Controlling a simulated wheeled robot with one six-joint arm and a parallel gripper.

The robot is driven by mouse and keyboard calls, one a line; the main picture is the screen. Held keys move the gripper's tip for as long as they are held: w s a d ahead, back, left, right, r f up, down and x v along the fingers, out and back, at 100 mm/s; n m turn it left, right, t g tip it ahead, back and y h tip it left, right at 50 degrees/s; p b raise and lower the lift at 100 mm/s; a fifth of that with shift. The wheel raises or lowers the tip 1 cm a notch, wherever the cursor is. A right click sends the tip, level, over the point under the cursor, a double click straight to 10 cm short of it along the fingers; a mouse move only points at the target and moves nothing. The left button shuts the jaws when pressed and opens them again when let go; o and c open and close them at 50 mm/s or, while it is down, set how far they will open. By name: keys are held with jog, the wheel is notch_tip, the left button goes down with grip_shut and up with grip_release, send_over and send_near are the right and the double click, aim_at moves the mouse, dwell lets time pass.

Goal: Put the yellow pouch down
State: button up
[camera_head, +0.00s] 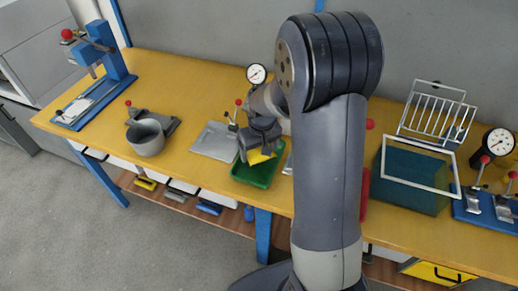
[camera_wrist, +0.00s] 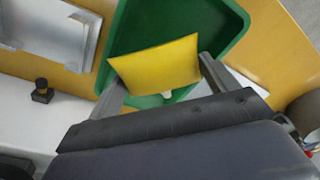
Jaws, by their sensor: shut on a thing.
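The yellow pouch (camera_wrist: 157,67) is held between the two fingers of my gripper (camera_wrist: 160,82) in the wrist view. It is over the green tray (camera_wrist: 235,20); I cannot tell whether it touches the tray floor. In the head view the yellow pouch (camera_head: 262,156) shows just below my gripper (camera_head: 261,145), above the green tray (camera_head: 240,172). My arm hides part of the bench to the right of the tray. A small pale thing lies under the pouch's lower edge in the wrist view, mostly hidden.
A grey metal plate (camera_head: 213,141) with a red-knobbed clamp lies left of the tray. A grey pot (camera_head: 146,137) stands farther left, with a blue press (camera_head: 105,65) beyond. A teal block (camera_head: 412,180), a white frame and a wire rack (camera_head: 437,112) stand at right.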

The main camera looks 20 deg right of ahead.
jog(key=o, duration=1)
jog(key=shift+c, duration=0.2)
jog(key=shift+r, duration=0.1)
jog(key=shift+r+p, duration=0.25)
jog(key=shift+p, duration=0.15)
notch_tip(320, 180, up, 12)
jog(key=s, duration=0.1)
jog(key=shift+s+r, duration=0.2)
jog(key=shift+d, duration=0.1)
